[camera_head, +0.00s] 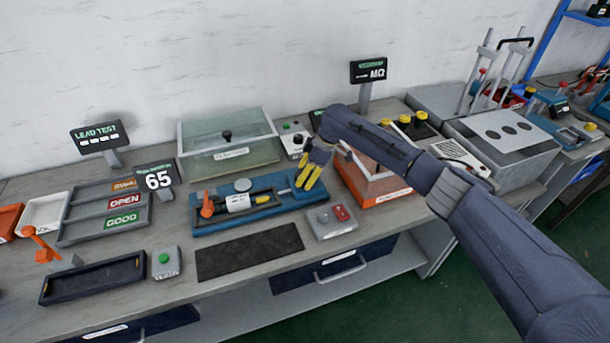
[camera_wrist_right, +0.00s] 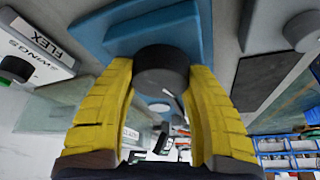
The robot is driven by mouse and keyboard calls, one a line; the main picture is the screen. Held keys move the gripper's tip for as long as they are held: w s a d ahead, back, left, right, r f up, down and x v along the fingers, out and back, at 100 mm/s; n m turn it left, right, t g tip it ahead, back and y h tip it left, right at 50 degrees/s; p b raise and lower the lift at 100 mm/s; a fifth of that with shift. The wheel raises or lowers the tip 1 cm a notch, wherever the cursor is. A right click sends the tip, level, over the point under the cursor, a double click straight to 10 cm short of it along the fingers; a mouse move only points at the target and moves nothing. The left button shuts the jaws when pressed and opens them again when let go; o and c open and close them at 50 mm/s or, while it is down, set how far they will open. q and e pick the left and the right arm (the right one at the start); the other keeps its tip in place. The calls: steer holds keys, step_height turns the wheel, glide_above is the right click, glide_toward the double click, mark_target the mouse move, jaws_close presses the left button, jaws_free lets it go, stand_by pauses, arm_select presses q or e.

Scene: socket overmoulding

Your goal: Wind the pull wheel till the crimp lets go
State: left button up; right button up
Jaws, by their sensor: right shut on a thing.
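A blue pull tester (camera_head: 205,224) lies along the bench, with an orange lever (camera_head: 207,205) at its left end and a white-labelled part (camera_head: 237,203) in its middle. A yellow and black piece (camera_head: 262,199) sits just right of that. My right gripper (camera_head: 305,185) is at the tester's right end, fingers pointing down. In the right wrist view its yellow fingers are shut on the dark round pull wheel (camera_wrist_right: 162,70), which the head view mostly hides. The crimp is too small to make out. My left gripper is not in view.
An orange-based box (camera_head: 385,197) stands close right of the gripper. A grey box with a red button (camera_head: 340,214) is in front, and a clear-lidded case (camera_head: 228,135) behind. A dark mat (camera_head: 250,250) lies empty in front; sorting trays (camera_head: 75,215) are at left.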

steer(key=shift+m+t+h, duration=0.15)
steer(key=shift+m+t, duration=0.4)
steer(key=shift+m, duration=0.85)
steer(key=shift+m+t+h, duration=0.15)
steer(key=shift+m+t, duration=0.4)
steer(key=shift+m, duration=0.85)
steer(key=o, duration=1.3)
steer(key=shift+c, duration=0.2)
steer(key=v, duration=1.2)
steer(key=shift+a, duration=0.1)
